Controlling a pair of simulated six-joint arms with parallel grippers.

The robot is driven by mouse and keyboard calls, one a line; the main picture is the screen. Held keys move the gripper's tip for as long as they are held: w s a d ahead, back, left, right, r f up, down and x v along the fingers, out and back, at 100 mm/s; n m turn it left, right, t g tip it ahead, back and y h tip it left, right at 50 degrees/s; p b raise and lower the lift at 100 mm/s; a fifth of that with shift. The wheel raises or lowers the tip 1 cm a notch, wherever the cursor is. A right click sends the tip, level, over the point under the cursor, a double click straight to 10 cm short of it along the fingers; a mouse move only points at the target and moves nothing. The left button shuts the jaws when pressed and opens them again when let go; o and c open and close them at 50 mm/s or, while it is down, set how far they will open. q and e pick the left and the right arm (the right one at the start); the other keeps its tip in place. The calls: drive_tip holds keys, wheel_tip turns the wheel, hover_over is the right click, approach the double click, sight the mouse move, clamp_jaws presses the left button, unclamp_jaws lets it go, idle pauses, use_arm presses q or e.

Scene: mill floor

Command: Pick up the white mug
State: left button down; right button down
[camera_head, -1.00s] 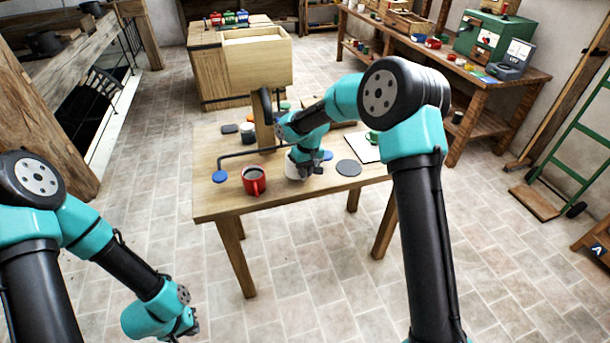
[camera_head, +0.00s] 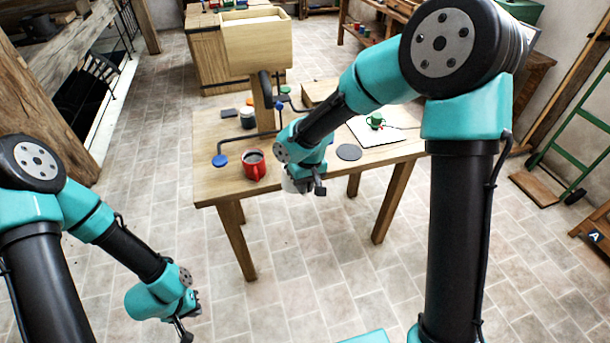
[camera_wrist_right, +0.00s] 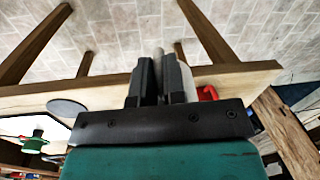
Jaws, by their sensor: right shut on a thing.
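The white mug (camera_head: 291,184) is mostly hidden behind my right gripper (camera_head: 312,184) in the head view; a pale part shows at its lower left. My right gripper is shut on it and holds it at the table's front edge. In the right wrist view the two dark fingers (camera_wrist_right: 162,78) are close together, with a pale surface beside them. My left gripper (camera_head: 188,318) hangs over the floor at the lower left, away from the table.
A red mug (camera_head: 254,167) with dark contents stands on the wooden table (camera_head: 222,187), left of my right gripper. A post with blue-ended arms rises behind.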

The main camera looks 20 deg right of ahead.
drive_tip(key=shift+s+a, duration=0.1)
drive_tip(key=shift+s, duration=0.2)
drive_tip(key=shift+w, duration=0.1)
